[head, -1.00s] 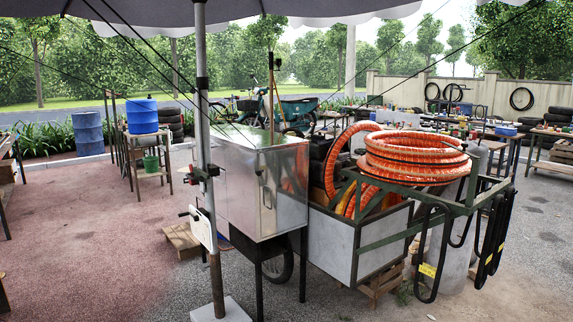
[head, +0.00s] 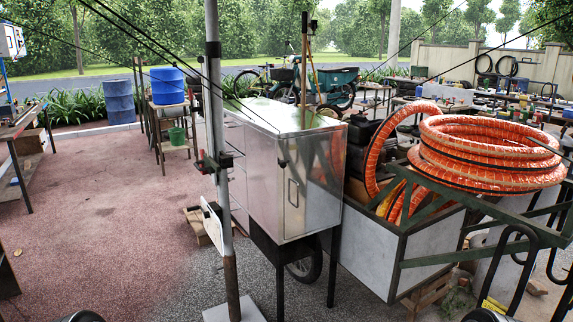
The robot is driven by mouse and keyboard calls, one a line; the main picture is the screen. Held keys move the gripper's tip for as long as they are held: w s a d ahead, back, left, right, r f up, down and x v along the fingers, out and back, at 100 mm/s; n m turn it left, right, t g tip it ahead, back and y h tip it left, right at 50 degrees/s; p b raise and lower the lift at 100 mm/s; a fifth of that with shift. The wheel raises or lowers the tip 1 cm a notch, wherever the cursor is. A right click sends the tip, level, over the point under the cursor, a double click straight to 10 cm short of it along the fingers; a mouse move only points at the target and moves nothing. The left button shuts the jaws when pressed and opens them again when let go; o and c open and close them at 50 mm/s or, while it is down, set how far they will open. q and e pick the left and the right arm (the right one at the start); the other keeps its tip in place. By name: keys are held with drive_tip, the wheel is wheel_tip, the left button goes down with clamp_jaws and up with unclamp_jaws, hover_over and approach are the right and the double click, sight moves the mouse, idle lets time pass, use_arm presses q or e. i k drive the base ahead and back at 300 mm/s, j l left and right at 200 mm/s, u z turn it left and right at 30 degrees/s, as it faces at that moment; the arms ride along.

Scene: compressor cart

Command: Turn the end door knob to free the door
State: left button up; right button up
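A shiny metal cabinet (head: 262,180) stands on dark legs at the middle of the head view. Its end door (head: 312,185) faces front right and looks shut. A small dark knob (head: 283,163) sits near the upper left edge of this door. A loop handle (head: 292,193) is below it, to the right. The knob is too small to tell which way it is turned. Neither of my grippers can be made out, so their state is hidden.
A grey pole (head: 218,150) on a pale base (head: 235,310) stands just left of the cabinet. Orange hose coils (head: 490,150) lie over a green-framed metal bin (head: 400,250) at right. Open reddish ground (head: 100,220) lies to the left. Blue barrels (head: 168,86) stand farther back.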

sight(282, 164)
drive_tip(key=i+l+z, duration=0.2)
drive_tip(key=i+z, duration=0.2)
drive_tip(key=i, duration=0.45)
drive_tip(key=i+z, duration=0.45)
drive_tip(key=i, duration=0.4)
